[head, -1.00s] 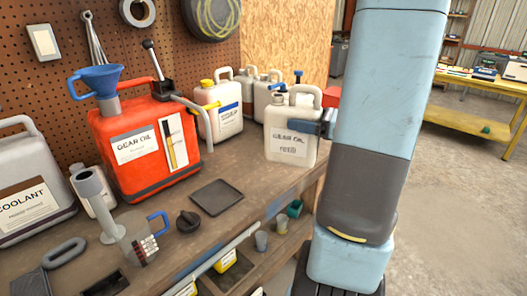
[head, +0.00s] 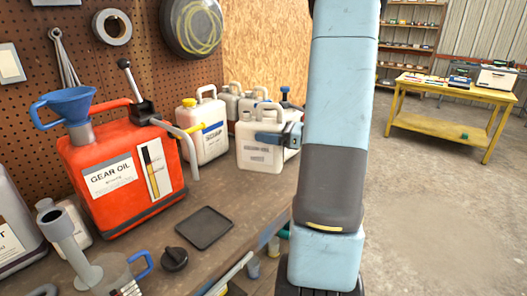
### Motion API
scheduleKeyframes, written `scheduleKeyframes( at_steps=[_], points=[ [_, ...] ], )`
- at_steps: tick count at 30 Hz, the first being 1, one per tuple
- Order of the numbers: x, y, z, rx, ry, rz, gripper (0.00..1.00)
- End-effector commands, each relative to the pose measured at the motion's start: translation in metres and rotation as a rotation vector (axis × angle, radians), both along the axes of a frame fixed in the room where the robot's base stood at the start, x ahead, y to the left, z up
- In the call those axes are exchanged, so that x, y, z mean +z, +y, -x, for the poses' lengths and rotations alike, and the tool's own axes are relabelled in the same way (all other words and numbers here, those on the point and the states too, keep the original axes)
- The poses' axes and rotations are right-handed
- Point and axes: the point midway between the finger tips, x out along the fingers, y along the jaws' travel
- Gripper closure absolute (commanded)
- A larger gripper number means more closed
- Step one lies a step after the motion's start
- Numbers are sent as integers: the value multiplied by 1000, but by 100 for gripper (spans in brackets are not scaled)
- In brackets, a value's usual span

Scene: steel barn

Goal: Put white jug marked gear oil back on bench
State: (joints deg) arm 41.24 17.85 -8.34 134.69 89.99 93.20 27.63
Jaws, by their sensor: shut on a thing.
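The white jug (head: 256,157) with a dark-printed label stands out near the bench's far right part, its handle upward. Its label is too blurred to read now. My gripper (head: 268,138) reaches it from the right, with a blue finger against its upper side, and is shut on it. The far finger is hidden. The jug looks upright, over the wooden bench (head: 235,196) near its front edge. I cannot tell whether its base touches the bench top.
A white jug with a yellow cap (head: 208,143) stands just left of it, with more pale jugs (head: 234,100) behind. A red gear oil can (head: 120,180) with a blue funnel (head: 65,103) is further left. A dark square tray (head: 205,227) lies in front. A yellow table (head: 440,124) stands far right.

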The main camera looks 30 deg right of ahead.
Motion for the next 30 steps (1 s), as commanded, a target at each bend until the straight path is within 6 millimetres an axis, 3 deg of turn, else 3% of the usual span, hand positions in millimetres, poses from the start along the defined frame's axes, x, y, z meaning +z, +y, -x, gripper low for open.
scheduleKeyframes(
  at_steps=[12, 22, 30],
  points=[
    [-48, -10, -39, 0, 0, -3, 72],
    [-61, -13, -49, 1, -1, -1, 72],
    [-89, -13, -49, 1, -1, -1, 72]
  ],
)
